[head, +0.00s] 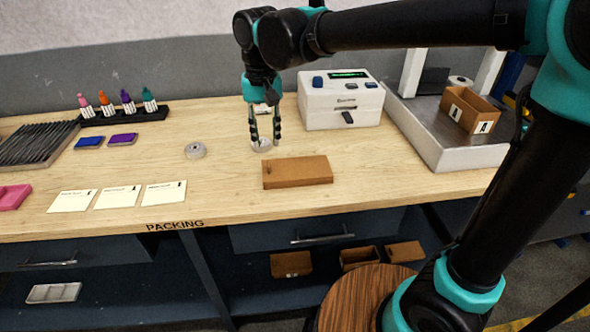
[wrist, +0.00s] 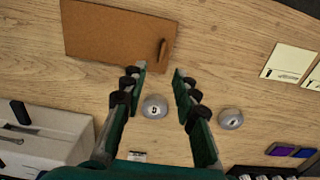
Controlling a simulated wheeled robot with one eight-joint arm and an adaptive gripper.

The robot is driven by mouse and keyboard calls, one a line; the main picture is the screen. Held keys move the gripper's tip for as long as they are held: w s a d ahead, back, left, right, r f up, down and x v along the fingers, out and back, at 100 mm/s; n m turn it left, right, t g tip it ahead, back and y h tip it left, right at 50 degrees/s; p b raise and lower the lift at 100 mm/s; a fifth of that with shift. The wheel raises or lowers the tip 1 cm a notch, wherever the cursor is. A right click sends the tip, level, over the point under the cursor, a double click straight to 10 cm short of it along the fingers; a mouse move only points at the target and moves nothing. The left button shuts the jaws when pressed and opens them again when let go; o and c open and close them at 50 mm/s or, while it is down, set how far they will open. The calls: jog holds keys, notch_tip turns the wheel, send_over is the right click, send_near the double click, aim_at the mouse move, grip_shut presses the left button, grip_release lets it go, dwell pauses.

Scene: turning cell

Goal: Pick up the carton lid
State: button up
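The carton lid (head: 297,172) is a flat brown cardboard piece lying on the wooden packing table. In the wrist view the lid (wrist: 112,36) is at the upper left, with a small brown tab near its right edge. My gripper (head: 266,141) points down over the table, behind and left of the lid in the head view. In the wrist view my gripper (wrist: 158,70) has its two fingers apart with nothing between the tips; the lid lies beyond them, apart from them. An open brown carton (head: 470,108) with white labels stands on the grey platform at right.
Two round grey weights (head: 195,150) (wrist: 154,106) lie near my gripper. A white labelled machine (head: 341,99) stands behind the lid. Paper cards (head: 118,197), ink pads (head: 89,142) and a rack of coloured stampers (head: 125,115) are at left. Brown boxes (head: 291,264) sit below.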

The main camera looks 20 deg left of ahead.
jog(key=shift+s+f, duration=0.15)
jog(key=shift+f, duration=3.15)
jog(key=shift+c, duration=0.2)
grip_shut()
